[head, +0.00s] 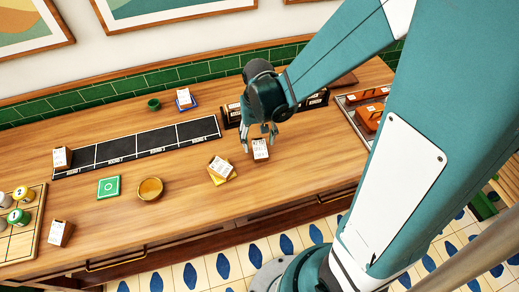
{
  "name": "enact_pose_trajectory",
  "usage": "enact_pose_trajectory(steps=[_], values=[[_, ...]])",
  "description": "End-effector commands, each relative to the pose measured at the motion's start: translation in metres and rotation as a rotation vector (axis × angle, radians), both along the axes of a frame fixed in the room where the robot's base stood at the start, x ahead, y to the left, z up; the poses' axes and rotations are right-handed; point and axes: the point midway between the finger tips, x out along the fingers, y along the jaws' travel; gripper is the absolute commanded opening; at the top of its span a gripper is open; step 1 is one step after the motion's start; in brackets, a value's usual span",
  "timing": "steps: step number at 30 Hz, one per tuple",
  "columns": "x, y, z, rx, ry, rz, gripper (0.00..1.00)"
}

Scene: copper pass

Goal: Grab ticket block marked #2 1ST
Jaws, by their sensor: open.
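Several brown ticket blocks with white printed faces stand on the wooden counter; their lettering is too small to read, so I cannot tell which is marked #2 1ST. One ticket block (261,150) is right at my gripper (258,139). My gripper is open, pointing down, with its fingers around or just behind that block; I cannot tell if they touch it. Another ticket block (219,166) sits tilted on a yellow coaster (226,180). Others are a block at the left (61,157), one at the front left (60,232) and one on a blue coaster (185,97) at the back.
A black strip with marked sections (135,146) runs along the counter. A wooden bowl (150,189), a green square (108,187) and a small green cup (153,104) stand apart. A board with round pieces (32,235) is at the left, a metal tray (350,111) at the right.

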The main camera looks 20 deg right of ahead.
Motion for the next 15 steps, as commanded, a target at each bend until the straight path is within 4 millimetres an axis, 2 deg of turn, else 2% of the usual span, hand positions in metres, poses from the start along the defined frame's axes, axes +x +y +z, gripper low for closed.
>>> enact_pose_trajectory(steps=[8, 15], values=[[0.000, 0.000, 0.000, 0.000, 0.000, 0.000, 0.50], [0.001, -0.001, -0.010, 0.000, 0.000, 0.000, 0.50]])
